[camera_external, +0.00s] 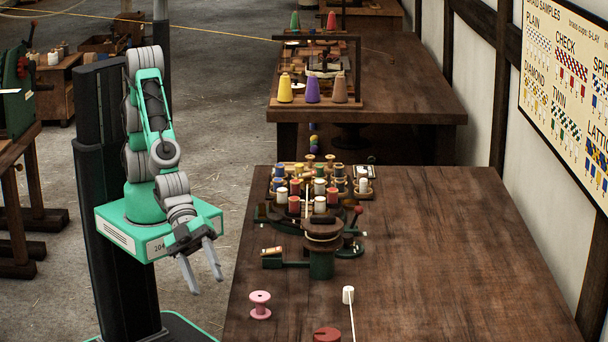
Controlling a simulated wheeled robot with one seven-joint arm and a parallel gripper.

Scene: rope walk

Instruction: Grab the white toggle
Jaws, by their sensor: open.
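A small white cylinder (348,294), which looks like the white toggle, sits near the front of the wooden table. A thin white cord or rod runs from it toward the bottom edge of the picture. My gripper (206,282) is open and empty, pointing down just left of the table's left edge. It is well to the left of the white cylinder, and nothing is between its fingers.
A pink spool (260,305) stands on the table (455,265) between my gripper and the white cylinder. A red round-topped object (327,334) is at the front. A braiding device (322,240) with several bobbins stands behind. The table's right side is clear.

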